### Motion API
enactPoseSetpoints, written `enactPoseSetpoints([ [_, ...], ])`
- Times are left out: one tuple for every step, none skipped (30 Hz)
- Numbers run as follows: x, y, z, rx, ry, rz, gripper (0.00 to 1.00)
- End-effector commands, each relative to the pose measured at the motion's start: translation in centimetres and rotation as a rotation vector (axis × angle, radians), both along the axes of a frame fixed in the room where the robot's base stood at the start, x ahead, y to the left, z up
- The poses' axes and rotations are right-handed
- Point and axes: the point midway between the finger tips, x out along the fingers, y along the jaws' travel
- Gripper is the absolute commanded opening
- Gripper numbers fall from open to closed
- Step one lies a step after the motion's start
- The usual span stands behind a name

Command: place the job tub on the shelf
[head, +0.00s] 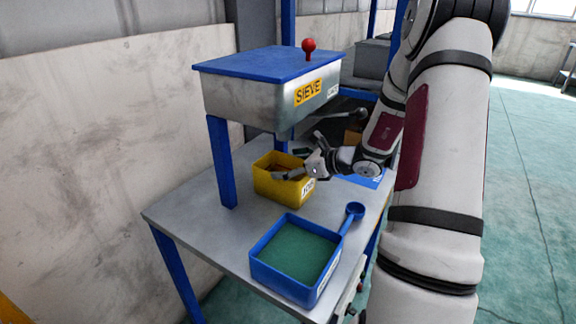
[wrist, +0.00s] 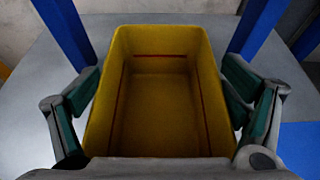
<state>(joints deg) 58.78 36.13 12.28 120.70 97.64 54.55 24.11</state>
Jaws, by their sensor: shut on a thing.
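The job tub is a yellow open-topped box (head: 268,184) with a white label on its front, on or just above the grey table below the sieve. I cannot tell whether its base touches the table. In the wrist view the tub (wrist: 160,110) looks empty and fills the middle. My gripper (head: 296,174) is at the tub, with one finger on each of two opposite sides, shut on it. In the wrist view the green-padded fingers of my gripper (wrist: 161,82) flank the tub walls. I cannot make out for certain which surface is the shelf.
The sieve box (head: 250,95) with a blue lid and red knob stands on blue legs over the table (head: 190,212). A blue tub (head: 325,281) of green material and a blue scoop (head: 355,211) are at the front. A blue patch (head: 362,180) lies right of the tub.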

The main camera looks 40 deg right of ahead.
Motion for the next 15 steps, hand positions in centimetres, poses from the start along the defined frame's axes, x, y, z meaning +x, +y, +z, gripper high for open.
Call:
enactPoseSetpoints([
  [0.00, 0.02, -0.10, 0.000, 0.000, 0.000, 0.98],
  [0.01, 0.02, -0.07, 0.000, 0.000, 0.000, 1.00],
  [0.00, 0.02, -0.07, 0.000, 0.000, 0.000, 1.00],
  [0.00, 0.02, -0.06, 0.000, 0.000, 0.000, 1.00],
  [0.00, 0.02, -0.06, 0.000, 0.000, 0.000, 1.00],
  [-0.01, 0.02, -0.05, 0.000, 0.000, 0.000, 1.00],
  [-0.01, 0.02, -0.05, 0.000, 0.000, 0.000, 1.00],
  [-0.01, 0.02, -0.05, 0.000, 0.000, 0.000, 1.00],
  [-0.01, 0.02, -0.05, 0.000, 0.000, 0.000, 1.00],
  [-0.01, 0.02, -0.05, 0.000, 0.000, 0.000, 1.00],
  [0.00, 0.02, -0.04, 0.000, 0.000, 0.000, 1.00],
  [-0.02, 0.02, 0.00, 0.000, 0.000, 0.000, 1.00],
  [-0.02, 0.02, 0.08, 0.000, 0.000, 0.000, 1.00],
  [-0.02, 0.01, 0.19, 0.000, 0.000, 0.000, 1.00],
  [-0.03, 0.00, 0.40, 0.000, 0.000, 0.000, 1.00],
])
